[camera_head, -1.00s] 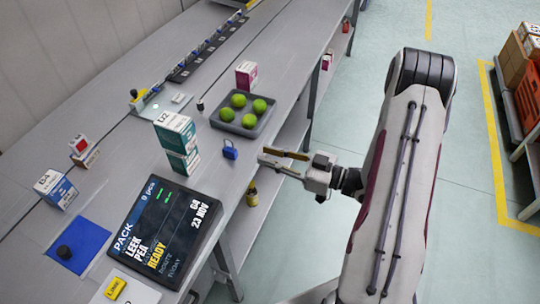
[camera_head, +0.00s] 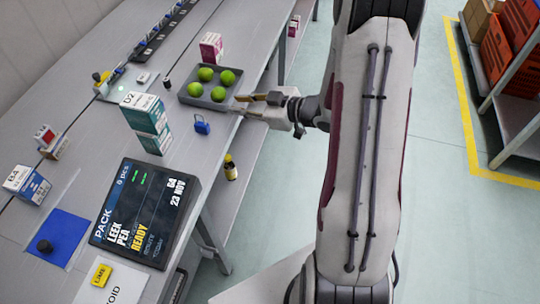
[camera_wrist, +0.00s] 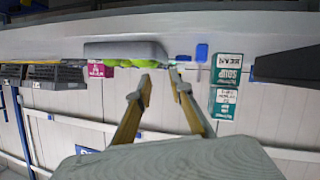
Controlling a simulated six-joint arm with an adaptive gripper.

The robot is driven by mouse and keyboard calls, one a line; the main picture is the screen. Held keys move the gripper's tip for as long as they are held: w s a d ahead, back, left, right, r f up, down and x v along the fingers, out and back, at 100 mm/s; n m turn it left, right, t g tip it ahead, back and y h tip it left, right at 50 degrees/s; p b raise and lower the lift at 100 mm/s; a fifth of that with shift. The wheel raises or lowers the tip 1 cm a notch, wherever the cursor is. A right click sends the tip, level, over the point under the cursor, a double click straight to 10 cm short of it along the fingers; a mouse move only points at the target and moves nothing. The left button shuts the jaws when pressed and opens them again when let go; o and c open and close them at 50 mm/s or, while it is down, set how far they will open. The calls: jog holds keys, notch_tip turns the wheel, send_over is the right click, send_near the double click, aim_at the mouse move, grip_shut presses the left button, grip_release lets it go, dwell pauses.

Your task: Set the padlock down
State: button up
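The blue padlock (camera_head: 202,124) stands on the grey workbench (camera_head: 180,150), between the tray of green fruit and the stacked teal-and-white boxes. My gripper (camera_head: 238,103) is at the bench's right edge, up and to the right of the padlock and apart from it, close to the tray's near corner. Its two fingers are spread with nothing visible between them. In the wrist view the fingertips (camera_wrist: 160,76) also stand apart, and the blue padlock (camera_wrist: 202,52) lies beyond them, slightly to the right.
A dark tray (camera_head: 216,101) holds several green fruits. Teal-and-white boxes (camera_head: 153,143) stand left of the padlock, and a pink box (camera_head: 211,47) is behind the tray. A dark display (camera_head: 145,214) stands nearer. A small bottle (camera_head: 230,168) is on the lower shelf.

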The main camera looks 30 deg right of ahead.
jog(key=s+d+r+m+g+h, duration=0.1)
jog(key=s+d+r+m+h, duration=0.15)
jog(key=r+h, duration=0.4)
jog(key=s+d+r+m+g+h, duration=0.1)
jog(key=s+d+r+m+h, duration=0.15)
jog(key=r, duration=0.65)
jog(key=s+a+m+g, duration=0.1)
jog(key=s+a, duration=0.3)
jog(key=s, duration=0.4)
jog(key=s+a+r+m+g+y, duration=0.1)
jog(key=s+a, duration=0.3)
jog(key=s, duration=0.5)
jog(key=s+a+r+m+g, duration=0.1)
jog(key=s+a+m+g, duration=0.1)
jog(key=s+a, duration=0.3)
jog(key=s, duration=0.3)
jog(key=shift+s+y, duration=0.15)
jog(key=shift+y, duration=0.15)
